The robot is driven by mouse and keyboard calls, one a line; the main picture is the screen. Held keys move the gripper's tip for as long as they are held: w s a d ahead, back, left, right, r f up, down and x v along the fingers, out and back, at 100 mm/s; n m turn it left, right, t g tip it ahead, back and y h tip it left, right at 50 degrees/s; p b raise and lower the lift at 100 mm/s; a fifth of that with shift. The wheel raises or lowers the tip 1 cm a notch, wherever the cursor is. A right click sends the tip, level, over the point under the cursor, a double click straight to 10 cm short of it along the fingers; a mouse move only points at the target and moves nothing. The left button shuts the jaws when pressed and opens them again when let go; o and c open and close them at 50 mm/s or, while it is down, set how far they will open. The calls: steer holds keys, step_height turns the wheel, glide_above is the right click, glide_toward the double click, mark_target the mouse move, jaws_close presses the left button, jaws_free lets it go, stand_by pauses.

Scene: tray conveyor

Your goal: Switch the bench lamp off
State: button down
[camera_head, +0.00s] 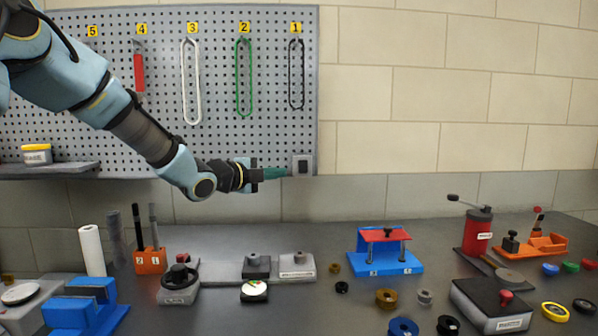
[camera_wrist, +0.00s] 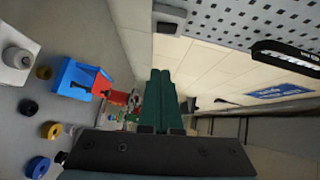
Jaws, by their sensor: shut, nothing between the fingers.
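A small grey wall switch box (camera_head: 302,165) with a dark face is at the lower right corner of the pegboard. A grey box that looks like the same switch shows at the top of the wrist view (camera_wrist: 168,18). My gripper (camera_head: 286,172) is shut and empty, its green fingers pointing right toward the box's left side. In the wrist view the closed fingertips (camera_wrist: 160,72) appear below the box, with a gap in the picture. Contact is not clear from the head view.
The pegboard (camera_head: 220,140) holds numbered loops and a red tool. Below, the dark bench carries a blue stand with a red top (camera_head: 384,262), a red grinder (camera_head: 477,232), an orange holder (camera_head: 150,260) and several rings. The wall right of the switch is bare.

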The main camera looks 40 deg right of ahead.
steer(key=p, duration=0.3)
glide_toward(299, 170)
steer(key=s+d, duration=0.5)
steer(key=w+d+p, duration=0.2)
steer(key=shift+w, duration=0.4)
steer(key=shift+w+d+f, duration=0.35)
steer(key=shift+w+d, duration=0.05)
